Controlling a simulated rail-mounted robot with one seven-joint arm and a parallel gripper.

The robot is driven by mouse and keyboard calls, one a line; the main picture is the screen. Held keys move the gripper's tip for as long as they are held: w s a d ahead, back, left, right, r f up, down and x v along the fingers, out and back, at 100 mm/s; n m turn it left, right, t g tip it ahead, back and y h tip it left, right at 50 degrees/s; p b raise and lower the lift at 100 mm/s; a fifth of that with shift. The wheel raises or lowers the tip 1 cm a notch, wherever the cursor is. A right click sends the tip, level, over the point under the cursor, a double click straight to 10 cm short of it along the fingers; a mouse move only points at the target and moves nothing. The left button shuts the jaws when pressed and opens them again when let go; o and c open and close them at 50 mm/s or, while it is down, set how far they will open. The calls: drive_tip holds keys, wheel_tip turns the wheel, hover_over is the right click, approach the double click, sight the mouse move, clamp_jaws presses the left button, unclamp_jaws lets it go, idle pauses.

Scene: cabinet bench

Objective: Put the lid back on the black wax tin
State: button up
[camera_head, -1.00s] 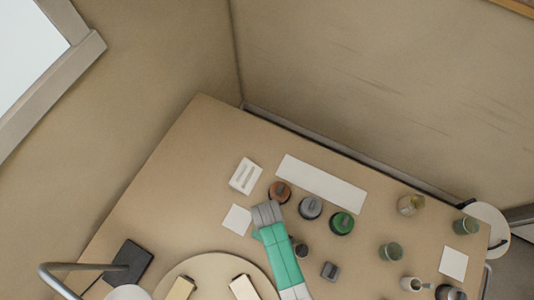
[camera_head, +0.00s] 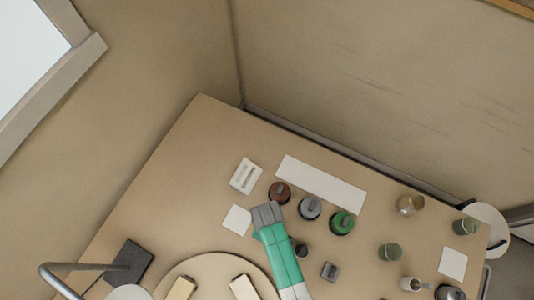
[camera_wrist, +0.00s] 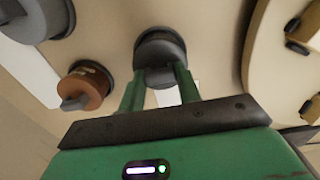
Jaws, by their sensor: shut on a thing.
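The black wax tin (camera_wrist: 158,36) shows at the top middle of the wrist view, with its dark lid (camera_wrist: 163,52) in front of it. My gripper (camera_wrist: 161,76) is shut on the lid's grip, one green finger on each side. The lid overlaps the tin in this view; I cannot tell whether it is seated or slightly above. In the head view the dark tin (camera_head: 301,250) is a small round shape beside my green and grey arm, partly hidden by it. My fingertips are hidden there.
A brown-lidded tin (camera_head: 279,192), a grey one (camera_head: 310,207) and a green one (camera_head: 342,222) stand in a row near a white strip (camera_head: 330,187). A small grey block (camera_head: 330,270) lies right of my arm. A round wooden board (camera_head: 205,262) is at lower left.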

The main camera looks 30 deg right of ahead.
idle(0.3)
drive_tip(key=o, duration=1.5)
wheel_tip(320, 180, up, 7)
drive_tip(key=p, duration=0.7)
drive_tip(key=shift+r, duration=0.1)
drive_tip(key=shift+c, duration=0.3)
clamp_jaws()
